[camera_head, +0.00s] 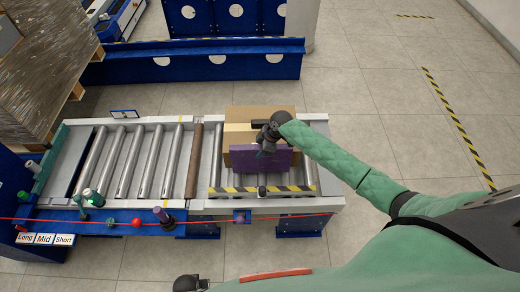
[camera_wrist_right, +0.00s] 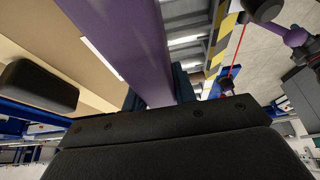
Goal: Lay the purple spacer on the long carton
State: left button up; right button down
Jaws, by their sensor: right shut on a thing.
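The purple spacer (camera_head: 262,161) is a flat board in the head view, at the near side of the long carton (camera_head: 258,113). My right gripper (camera_head: 267,140) is shut on the spacer's upper edge, over the carton. In the right wrist view the purple spacer (camera_wrist_right: 135,45) runs up from the black gripper (camera_wrist_right: 165,115), with the tan carton (camera_wrist_right: 75,45) beside it. I cannot tell whether spacer and carton touch. A dark part at the lower edge of the head view may be my left arm; no left gripper fingers show.
The carton is on a roller conveyor (camera_head: 136,160) with a yellow-black striped bar (camera_head: 262,189) at its near edge. Buttons and Long, Mid, Short labels (camera_head: 45,239) are at the lower left. A wrapped pallet load (camera_head: 45,75) stands at the upper left. Floor at the right is clear.

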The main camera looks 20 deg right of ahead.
pick_arm(q)
jog(key=shift+f, duration=0.2)
pick_arm(e)
jog(key=shift+f, duration=0.25)
jog(key=c, duration=1.1)
grip_release()
pick_arm(q)
jog(key=shift+r, duration=0.1)
notch_tip(320, 180, up, 9)
jog(key=w+d+b, duration=0.1)
jog(key=w+b, duration=0.1)
jog(key=shift+d+b, duration=0.35)
jog(key=shift+b, duration=0.05)
pick_arm(e)
jog(key=v, duration=1.2)
